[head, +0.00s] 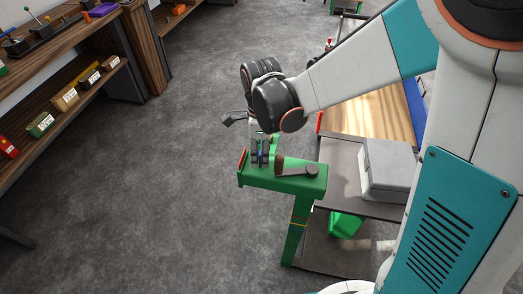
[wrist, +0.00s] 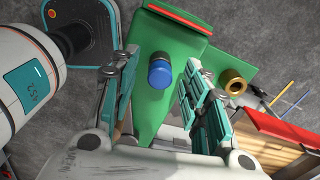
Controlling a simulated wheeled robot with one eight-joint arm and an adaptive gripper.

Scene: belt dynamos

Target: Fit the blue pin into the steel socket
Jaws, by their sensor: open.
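The blue pin (wrist: 159,74) shows in the wrist view over the green stand (wrist: 178,38), with a dark grey ring or collar at its far end. My gripper (head: 262,158) is over the left end of the green stand in the head view. It is open, with one finger on each side of the blue pin and a visible gap to both. In the head view the pin is a small blue spot (head: 261,156) between the fingers. I cannot make out a steel socket for certain; the grey collar's nature is unclear.
A brass-coloured ring (wrist: 232,82) lies right of the fingers in the wrist view. A dark lever (head: 300,170) sits on the stand's top. A grey box (head: 388,168) stands on the cart to the right. Shelves (head: 75,105) line the left; the floor between is clear.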

